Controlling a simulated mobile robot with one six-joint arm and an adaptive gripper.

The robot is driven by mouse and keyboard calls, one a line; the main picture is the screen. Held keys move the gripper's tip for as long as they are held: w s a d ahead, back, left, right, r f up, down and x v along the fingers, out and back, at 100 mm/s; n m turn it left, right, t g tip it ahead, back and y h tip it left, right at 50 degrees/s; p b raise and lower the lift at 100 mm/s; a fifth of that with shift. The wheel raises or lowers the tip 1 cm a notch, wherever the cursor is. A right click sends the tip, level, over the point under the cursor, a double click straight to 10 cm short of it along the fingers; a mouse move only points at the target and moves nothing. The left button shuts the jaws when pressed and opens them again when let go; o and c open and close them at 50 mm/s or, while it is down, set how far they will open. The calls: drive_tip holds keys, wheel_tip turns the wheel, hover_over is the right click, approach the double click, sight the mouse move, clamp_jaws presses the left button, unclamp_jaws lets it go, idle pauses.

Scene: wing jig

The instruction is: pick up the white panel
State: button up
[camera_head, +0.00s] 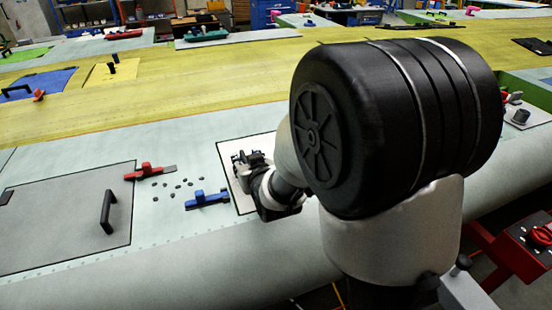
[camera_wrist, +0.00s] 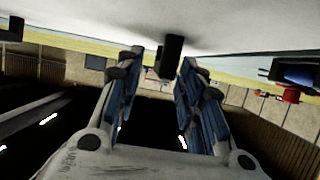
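The white panel (camera_head: 238,196) lies in the pale wing skin, outlined in black. My arm hides much of its right part in the head view. My gripper (camera_head: 248,160) is over the panel in that view. In the wrist view my gripper (camera_wrist: 163,58) is open, with its two blue-padded fingers apart. A black upright handle (camera_wrist: 171,52) shows between the fingertips, nearer the right finger, hanging from a pale surface across the top of the picture. I cannot tell whether it touches a finger.
A grey panel (camera_head: 60,220) with a black handle (camera_head: 108,212) lies to the left. A red clamp (camera_head: 150,171), a blue clamp (camera_head: 207,199) and several small dark dots lie between the panels. A red cart (camera_head: 525,245) stands at the lower right.

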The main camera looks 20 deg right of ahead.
drive_tip(key=shift+s+r, duration=0.1)
drive_tip(key=shift+s, duration=0.1)
drive_tip(key=shift+c, duration=0.7)
clamp_jaws()
